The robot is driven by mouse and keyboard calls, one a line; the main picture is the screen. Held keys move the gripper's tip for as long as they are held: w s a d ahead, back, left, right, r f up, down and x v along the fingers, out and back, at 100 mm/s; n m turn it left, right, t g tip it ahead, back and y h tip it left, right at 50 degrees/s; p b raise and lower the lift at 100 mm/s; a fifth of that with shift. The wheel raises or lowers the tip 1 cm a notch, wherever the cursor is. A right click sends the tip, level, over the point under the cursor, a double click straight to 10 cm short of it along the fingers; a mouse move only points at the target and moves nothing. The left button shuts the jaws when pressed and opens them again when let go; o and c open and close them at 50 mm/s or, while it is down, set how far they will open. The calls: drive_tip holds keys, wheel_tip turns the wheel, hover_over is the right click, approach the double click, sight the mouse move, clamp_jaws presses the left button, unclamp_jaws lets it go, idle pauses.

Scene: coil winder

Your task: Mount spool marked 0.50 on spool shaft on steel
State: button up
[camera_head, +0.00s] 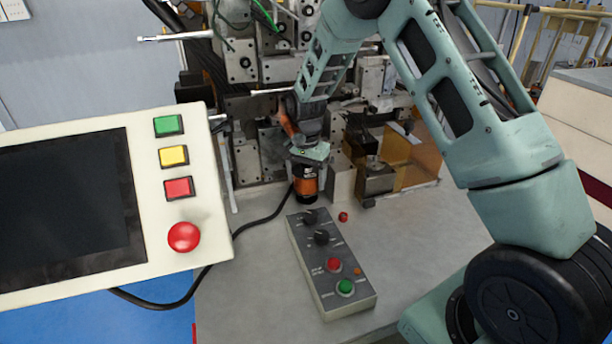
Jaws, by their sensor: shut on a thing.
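A spool with copper-orange winding and black ends (306,186) is upright below my gripper (308,162), at the front of the machine in the middle of the view. My gripper points down and is shut on the spool's upper part; the fingers are mostly hidden by the wrist. I cannot read a 0.50 mark at this size. I cannot tell whether the spool touches the grey bench. A thin steel rod (162,38) sticks out to the left at the upper left of the machine. I cannot tell which rod is the spool shaft.
A control panel with a dark screen (70,210) and coloured buttons fills the left. A grey button box (330,262) lies on the bench (415,240) before the spool. A black cable (255,222) runs beside it. Metal blocks (374,182) stand right of the spool.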

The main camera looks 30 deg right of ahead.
drive_tip(key=shift+f+b, duration=0.85)
drive_tip(key=shift+f, duration=0.6)
drive_tip(key=o, duration=1.5)
wheel_tip(320, 180, up, 18)
drive_tip(key=b, duration=0.3)
drive_tip(key=shift+f, duration=0.25)
